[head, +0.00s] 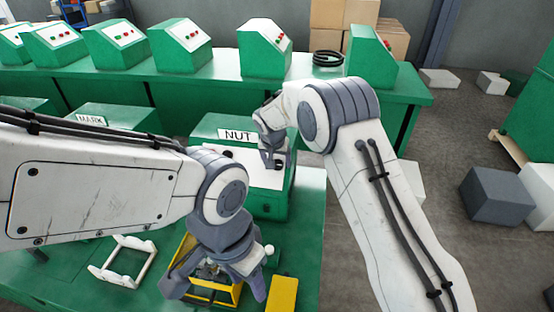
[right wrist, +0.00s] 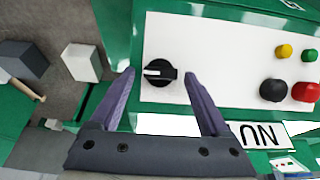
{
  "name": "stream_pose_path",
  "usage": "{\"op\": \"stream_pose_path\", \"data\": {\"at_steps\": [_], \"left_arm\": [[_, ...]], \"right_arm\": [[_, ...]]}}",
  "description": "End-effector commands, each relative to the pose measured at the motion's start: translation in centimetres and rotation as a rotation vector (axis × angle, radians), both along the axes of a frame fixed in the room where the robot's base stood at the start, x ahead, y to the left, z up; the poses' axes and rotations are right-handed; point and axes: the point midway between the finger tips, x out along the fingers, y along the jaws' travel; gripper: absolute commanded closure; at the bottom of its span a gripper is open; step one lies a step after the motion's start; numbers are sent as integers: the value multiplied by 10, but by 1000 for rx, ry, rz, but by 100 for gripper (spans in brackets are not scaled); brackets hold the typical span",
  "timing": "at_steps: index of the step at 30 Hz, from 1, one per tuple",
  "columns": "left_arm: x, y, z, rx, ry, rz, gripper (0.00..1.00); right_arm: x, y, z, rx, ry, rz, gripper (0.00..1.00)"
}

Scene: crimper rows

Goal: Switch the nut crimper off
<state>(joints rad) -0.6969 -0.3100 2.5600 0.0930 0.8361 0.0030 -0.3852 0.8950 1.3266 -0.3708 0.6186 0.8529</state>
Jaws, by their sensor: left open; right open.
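The nut crimper is a green box (head: 275,200) with a white sloped panel and a NUT sign (head: 238,135) in the head view. In the right wrist view its black rotary knob (right wrist: 160,73) shows on the white panel (right wrist: 225,60), with its white mark toward the left. My right gripper (head: 274,163) is open over the panel. In the right wrist view its fingertips stand on either side of the knob; I cannot tell whether they touch it. My left gripper (head: 216,286) is open, low over a yellow frame (head: 232,292).
Black (right wrist: 274,89), red (right wrist: 305,92), yellow (right wrist: 283,51) and green (right wrist: 309,55) buttons sit right of the knob in the right wrist view. The MARK box (head: 110,117) stands to the left. A white frame (head: 125,261) and a yellow block (head: 282,294) lie on the green table.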

Motion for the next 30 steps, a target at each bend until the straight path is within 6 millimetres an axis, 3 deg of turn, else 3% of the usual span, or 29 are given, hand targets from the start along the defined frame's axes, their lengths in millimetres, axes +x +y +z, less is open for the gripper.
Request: {"op": "stream_pose_path", "data": {"at_steps": [4, 10, 11, 22, 30], "left_arm": [[0, 0, 0, 0, 0, 0, 50], [0, 0, 0, 0, 0, 0, 50], [0, 0, 0, 0, 0, 0, 50], [0, 0, -5, 0, 0, 0, 50], [0, 0, -17, 0, 0, -1, 50]], "right_arm": [[0, 0, 0, 0, 0, 0, 20], [0, 0, 0, 0, 1, 0, 96], [0, 0, 0, 0, 1, 0, 100], [0, 1, -1, -46, 10, 43, 100], [0, 4, -3, -184, 38, 172, 100]]}}
